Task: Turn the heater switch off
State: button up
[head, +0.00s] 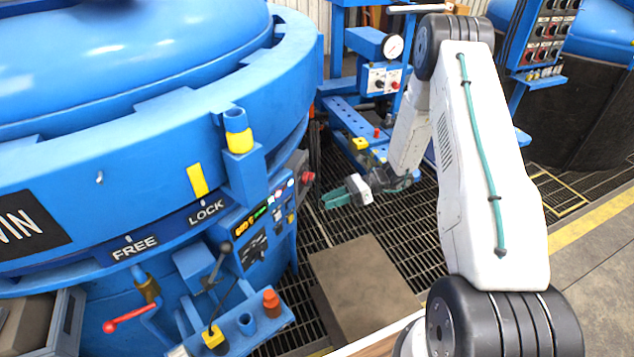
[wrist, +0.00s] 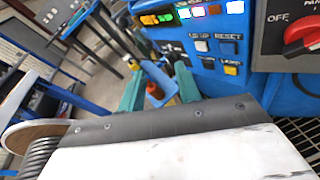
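A blue control panel (head: 250,250) is on the furnace's side, left of my gripper (head: 337,197). In the wrist view the panel (wrist: 175,45) shows lit displays, colored indicators and small switches. I cannot read a heater label, so I cannot tell which control is the heater switch. A red rotary knob (wrist: 302,35) with an OFF mark is on a grey box at right; it also shows in the head view (head: 307,178). My gripper (wrist: 158,90) has its teal fingers apart, with nothing held, clear of the panel.
The big blue furnace (head: 130,110) fills the left. A shelf (head: 262,318) with an orange-red item (head: 271,303) juts below the panel. A brown box (head: 365,280) stands on the grating below my gripper. A gauge stand (head: 375,75) is behind.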

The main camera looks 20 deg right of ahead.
jog(key=w+d+f+m+t, duration=0.4)
jog(key=w+f+m+t, duration=0.2)
jog(key=f+m, duration=0.25)
jog(key=m+t+h, duration=0.2)
jog(key=m+t, duration=0.2)
jog(key=m, duration=0.1)
send_near(308, 179)
jog(key=x, duration=0.6)
jog(key=shift+w+f, duration=0.35)
jog(key=shift+w, duration=0.1)
jog(key=shift+a, duration=0.1)
grip_shut()
